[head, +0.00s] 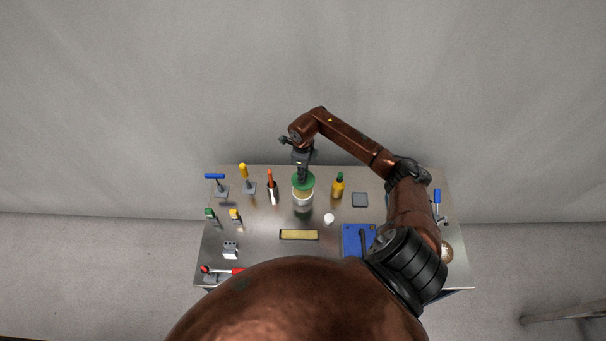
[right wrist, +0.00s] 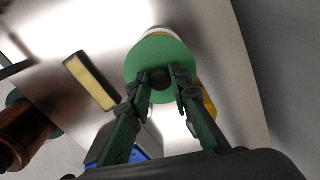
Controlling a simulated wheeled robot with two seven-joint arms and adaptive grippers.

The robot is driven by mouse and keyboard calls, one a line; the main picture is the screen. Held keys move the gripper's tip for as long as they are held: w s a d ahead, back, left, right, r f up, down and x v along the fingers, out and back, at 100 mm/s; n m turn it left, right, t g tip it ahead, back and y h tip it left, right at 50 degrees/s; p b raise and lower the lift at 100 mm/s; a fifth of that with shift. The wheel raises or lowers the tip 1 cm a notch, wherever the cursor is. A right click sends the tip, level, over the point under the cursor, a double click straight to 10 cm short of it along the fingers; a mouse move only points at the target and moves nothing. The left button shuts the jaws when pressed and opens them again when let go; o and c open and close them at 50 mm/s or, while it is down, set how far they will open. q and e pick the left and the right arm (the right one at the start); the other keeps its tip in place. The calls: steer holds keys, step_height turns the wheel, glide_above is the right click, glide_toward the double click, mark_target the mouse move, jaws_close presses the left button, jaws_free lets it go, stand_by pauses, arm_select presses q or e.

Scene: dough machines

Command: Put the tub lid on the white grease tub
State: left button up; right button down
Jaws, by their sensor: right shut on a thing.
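The green tub lid (head: 309,180) is at the back middle of the table, right over the white grease tub (head: 302,201). My right gripper (head: 303,178) comes down from above onto the lid. In the right wrist view the gripper (right wrist: 161,80) is shut on the dark knob of the green lid (right wrist: 148,55). A white rim of the tub (right wrist: 156,30) shows past the lid's far edge. The lid looks slightly tilted or offset in the head view; I cannot tell whether it touches the tub. My left gripper is not in view.
A yellow bottle with a green cap (head: 338,187) stands close right of the tub. A red-handled tool (head: 270,184) stands to the left. A white round piece (head: 328,219) and a yellow bar (head: 299,235) lie in front. A blue box (head: 357,238) is at front right.

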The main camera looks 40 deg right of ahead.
steer(key=shift+f+b, duration=0.15)
steer(key=shift+b, duration=0.2)
steer(key=shift+w+f+b, duration=0.1)
steer(key=shift+f+b, duration=0.2)
steer(key=shift+f, duration=0.05)
steer(key=shift+f+b, duration=0.95)
steer(key=shift+f, duration=0.15)
step_height(320, 180, down, 3)
steer(key=b, duration=0.3)
steer(key=shift+f, duration=0.15)
arm_select(q)
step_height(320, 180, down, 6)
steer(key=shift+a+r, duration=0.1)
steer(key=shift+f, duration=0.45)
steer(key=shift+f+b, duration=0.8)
steer(key=shift+b, duration=0.15)
arm_select(e)
steer(key=shift+f, duration=0.8)
